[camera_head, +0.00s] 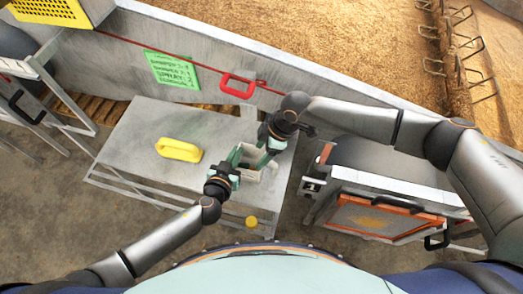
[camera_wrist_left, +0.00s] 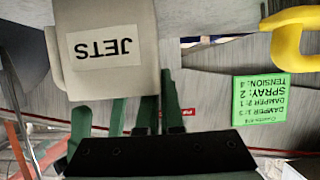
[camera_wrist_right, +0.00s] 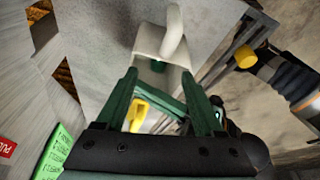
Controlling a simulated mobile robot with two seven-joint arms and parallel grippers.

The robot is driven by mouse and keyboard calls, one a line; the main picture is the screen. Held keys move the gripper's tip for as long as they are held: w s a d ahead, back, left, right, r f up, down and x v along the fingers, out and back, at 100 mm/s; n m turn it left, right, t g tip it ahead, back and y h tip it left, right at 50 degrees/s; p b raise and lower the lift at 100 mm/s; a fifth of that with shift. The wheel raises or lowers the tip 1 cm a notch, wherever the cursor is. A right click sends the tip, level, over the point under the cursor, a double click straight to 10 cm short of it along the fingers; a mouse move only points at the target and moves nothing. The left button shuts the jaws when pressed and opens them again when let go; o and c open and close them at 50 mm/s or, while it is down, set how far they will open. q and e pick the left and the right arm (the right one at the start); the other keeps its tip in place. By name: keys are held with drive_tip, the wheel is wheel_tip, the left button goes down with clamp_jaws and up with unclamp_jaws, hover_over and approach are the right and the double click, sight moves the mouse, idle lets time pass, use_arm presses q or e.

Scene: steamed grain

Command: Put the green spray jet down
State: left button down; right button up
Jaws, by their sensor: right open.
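A pale bin (camera_head: 254,178) stands at the right end of the grey table; its "JETS" label shows upside down in the left wrist view (camera_wrist_left: 140,75). A small dark green spot inside the bin shows in the right wrist view (camera_wrist_right: 157,66); it may be the green spray jet, but it is too small to be sure. My right gripper (camera_wrist_right: 158,75) is open above the bin, its green fingers apart. My left gripper (camera_head: 238,153) is at the bin's left side. The bin partly hides its green fingers, so its opening and any hold are unclear.
A yellow handle-shaped object (camera_head: 180,150) lies on the table (camera_head: 125,140) left of the bin. A yellow cap (camera_head: 251,222) is in front of the table. An orange-framed unit (camera_head: 385,218) stands right.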

drive_tip(key=v, duration=1.2)
drive_tip(key=shift+r, duration=0.4)
use_arm(q)
drive_tip(key=c, duration=1)
unclamp_jaws()
drive_tip(key=shift+s, duration=0.1)
drive_tip(key=v, duration=1.2)
use_arm(e)
drive_tip(key=shift+s, duration=0.1)
